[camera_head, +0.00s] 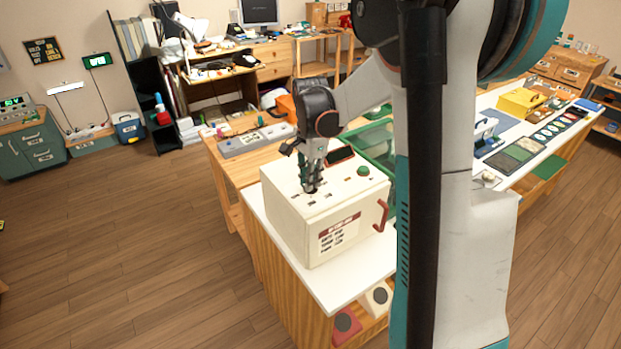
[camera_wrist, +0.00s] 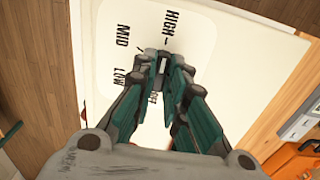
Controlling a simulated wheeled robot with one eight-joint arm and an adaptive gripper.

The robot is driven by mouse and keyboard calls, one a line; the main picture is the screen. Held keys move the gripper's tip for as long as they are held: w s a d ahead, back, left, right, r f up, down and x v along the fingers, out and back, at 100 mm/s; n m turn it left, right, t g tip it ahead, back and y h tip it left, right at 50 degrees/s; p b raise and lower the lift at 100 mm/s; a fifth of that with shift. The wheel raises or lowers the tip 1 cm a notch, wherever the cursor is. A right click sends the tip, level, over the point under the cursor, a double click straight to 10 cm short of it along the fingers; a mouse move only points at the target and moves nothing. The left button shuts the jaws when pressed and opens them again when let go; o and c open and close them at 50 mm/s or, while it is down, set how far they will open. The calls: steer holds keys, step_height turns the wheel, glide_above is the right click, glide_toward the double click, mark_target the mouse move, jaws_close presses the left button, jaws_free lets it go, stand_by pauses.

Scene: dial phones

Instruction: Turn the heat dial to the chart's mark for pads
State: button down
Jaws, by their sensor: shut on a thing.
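The cream heating box (camera_head: 285,222) stands on a white-topped wooden cabinet. A chart (camera_head: 338,233) with a red header is on its front; its lines are too small to read. My gripper (camera_head: 311,188) points down at the box's top and is shut on the heat dial. In the wrist view my gripper (camera_wrist: 162,72) has its fingertips on both sides of the dial (camera_wrist: 163,65), which is mostly hidden. Black labels OFF, LOW, MID and HIGH are printed around it. A short white mark shows on the dial, but I cannot tell which label it points to.
The box top also has a green button (camera_head: 363,171) and a dark display (camera_head: 340,155). A red handle (camera_head: 381,214) sticks out at the box's right side. A grey device (camera_head: 257,140) lies on the wooden table behind. The floor at left is clear.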

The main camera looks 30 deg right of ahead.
steer(key=c, duration=1.6)
jaws_free()
step_height(320, 180, up, 12)
